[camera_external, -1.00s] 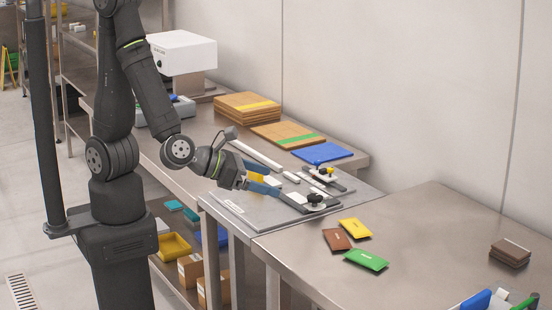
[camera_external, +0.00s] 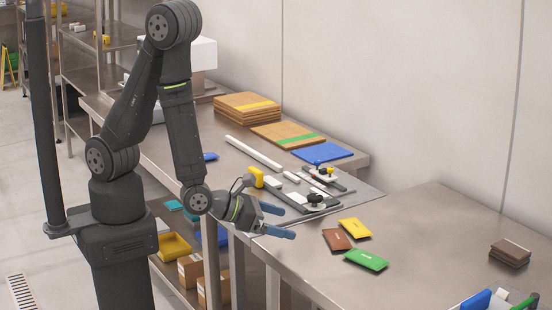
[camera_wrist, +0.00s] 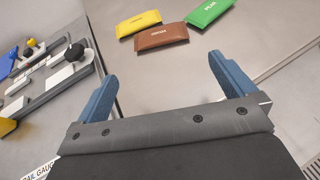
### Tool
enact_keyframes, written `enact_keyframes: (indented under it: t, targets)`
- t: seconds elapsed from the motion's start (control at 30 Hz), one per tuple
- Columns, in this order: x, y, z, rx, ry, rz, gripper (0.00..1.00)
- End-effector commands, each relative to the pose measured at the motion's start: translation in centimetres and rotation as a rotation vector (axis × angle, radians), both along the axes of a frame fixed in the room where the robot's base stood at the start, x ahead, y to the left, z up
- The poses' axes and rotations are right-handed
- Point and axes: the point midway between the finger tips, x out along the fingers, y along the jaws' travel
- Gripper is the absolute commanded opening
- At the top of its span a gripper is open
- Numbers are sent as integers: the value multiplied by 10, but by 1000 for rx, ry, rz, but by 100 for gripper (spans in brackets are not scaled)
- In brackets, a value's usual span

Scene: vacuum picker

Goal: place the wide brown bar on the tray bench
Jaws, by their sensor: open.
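A brown wrapped bar (camera_external: 337,239) lies flat on the right steel bench (camera_external: 440,235), between a yellow one (camera_external: 355,228) and a green one (camera_external: 366,260). The brown bar also shows in the wrist view (camera_wrist: 160,37), ahead of the fingers, with the yellow bar (camera_wrist: 138,22) just behind it and the green bar (camera_wrist: 209,11) to its right. My gripper (camera_external: 277,221) is open and empty, left of the bars, near the bench's left edge. Both blue fingers show in the wrist view (camera_wrist: 162,70), apart from the brown bar. No label shows which surface is the tray bench.
A dark brown stack (camera_external: 510,252) stands at far right; blue and green items (camera_external: 478,299) sit at the front right. The bench middle is clear.

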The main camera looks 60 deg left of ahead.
Motion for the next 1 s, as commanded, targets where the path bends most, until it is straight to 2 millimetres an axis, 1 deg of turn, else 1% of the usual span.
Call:
enact_keyframes:
  t: [0.03,0.1,0.3,0.4,0.57,0.67,0.8,0.9,1.0]
  targets:
    - [10,-2,-5,2,1,5,100]
    - [22,-7,-11,2,1,5,100]
    - [56,-21,-25,1,0,3,100]
    - [66,-26,-30,1,1,2,100]
    - [74,-29,-33,1,0,1,100]
    - [85,-32,-38,1,0,3,100]
    - [104,-39,-46,1,0,3,100]
    - [113,-44,-49,1,0,1,100]
    - [116,-45,-51,2,0,1,100]
